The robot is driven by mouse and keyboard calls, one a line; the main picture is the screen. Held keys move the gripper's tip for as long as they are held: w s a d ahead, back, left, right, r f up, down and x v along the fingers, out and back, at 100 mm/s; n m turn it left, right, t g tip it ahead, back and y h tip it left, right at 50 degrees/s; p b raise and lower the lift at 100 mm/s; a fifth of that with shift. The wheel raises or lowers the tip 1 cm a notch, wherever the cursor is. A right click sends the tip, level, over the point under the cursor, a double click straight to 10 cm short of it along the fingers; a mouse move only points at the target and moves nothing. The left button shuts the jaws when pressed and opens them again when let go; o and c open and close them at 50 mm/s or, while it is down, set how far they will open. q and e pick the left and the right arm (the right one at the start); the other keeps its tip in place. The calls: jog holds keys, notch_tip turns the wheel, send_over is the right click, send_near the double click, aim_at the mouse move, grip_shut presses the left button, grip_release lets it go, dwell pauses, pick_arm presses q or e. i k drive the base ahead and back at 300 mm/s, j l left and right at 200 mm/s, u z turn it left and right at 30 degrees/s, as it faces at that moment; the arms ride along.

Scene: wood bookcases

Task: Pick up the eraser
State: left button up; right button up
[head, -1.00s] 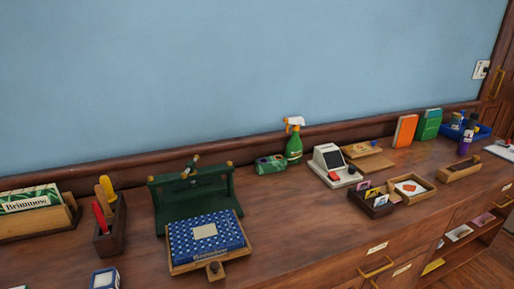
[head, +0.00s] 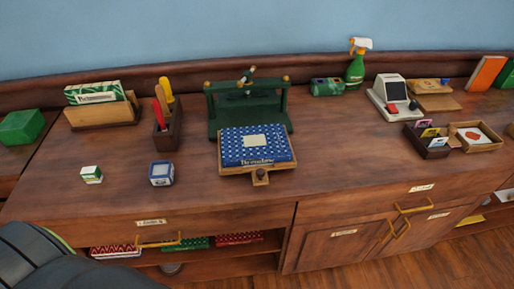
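No thing is plainly readable as the eraser. Two small blocks stand on the counter's left front in the head view: a white and green one (head: 92,174) and a larger blue and white one (head: 161,173). I cannot tell whether either is the eraser. A small red piece (head: 392,109) lies by the white card machine (head: 388,92) at the right. Neither of my grippers is in view. A dark rounded part at the lower left looks like my own arm or body.
The wooden counter (head: 200,203) is clear around the blocks. Behind them stand a card holder (head: 104,114), a dark tool cup (head: 167,130) and a green press (head: 247,110) with a blue patterned box (head: 257,145) before it. Drawers and doors (head: 345,245) lie below.

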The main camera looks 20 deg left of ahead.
aim_at(91, 175)
jog(key=u, duration=2)
jog(key=z, duration=0.95)
jog(key=i+u, duration=0.2)
jog(key=i, duration=0.15)
jog(key=i+l+u, duration=0.15)
jog(key=i+l, duration=0.05)
jog(key=i, duration=0.1)
